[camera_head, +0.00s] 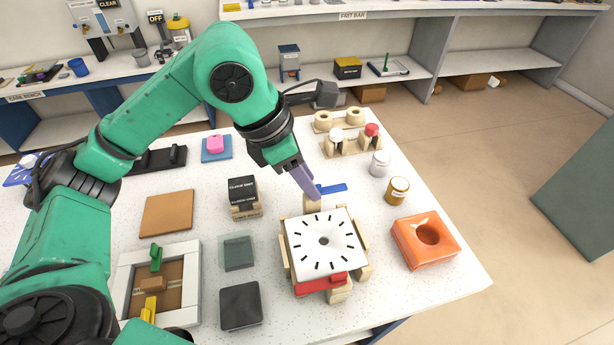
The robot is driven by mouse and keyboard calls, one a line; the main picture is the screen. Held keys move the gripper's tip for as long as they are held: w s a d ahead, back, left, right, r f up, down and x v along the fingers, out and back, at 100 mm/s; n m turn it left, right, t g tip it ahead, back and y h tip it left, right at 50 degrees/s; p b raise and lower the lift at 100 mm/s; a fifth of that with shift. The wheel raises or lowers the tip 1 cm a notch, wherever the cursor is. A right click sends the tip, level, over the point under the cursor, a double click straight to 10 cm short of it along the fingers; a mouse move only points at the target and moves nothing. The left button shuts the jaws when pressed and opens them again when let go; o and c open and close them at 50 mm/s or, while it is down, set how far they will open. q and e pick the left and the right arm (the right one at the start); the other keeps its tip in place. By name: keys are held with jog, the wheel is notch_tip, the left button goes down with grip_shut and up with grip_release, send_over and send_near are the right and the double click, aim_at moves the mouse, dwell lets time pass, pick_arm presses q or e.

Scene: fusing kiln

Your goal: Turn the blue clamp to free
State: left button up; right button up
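The blue clamp (332,188) is a short flat bar at the back edge of a white square plate with black dial marks (324,241). It points out to the right, away from the plate, above a wooden block (312,204). A red clamp (321,284) lies along the plate's front edge. My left gripper (304,181) points down at the blue clamp's left end, with its purple fingers in front of that end. I cannot tell whether they touch it, or how far apart they are. My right gripper is out of view.
A black-labelled box (243,196), a glass square (237,251) and a white frame (126,286) with green and yellow clamps lie left. Wooden stands (351,143) are behind.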

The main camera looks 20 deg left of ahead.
pick_arm(q)
jog(key=v, duration=1.4)
jog(key=shift+r+p, duration=0.25)
jog(key=shift+p, duration=0.05)
jog(key=shift+a, duration=0.1)
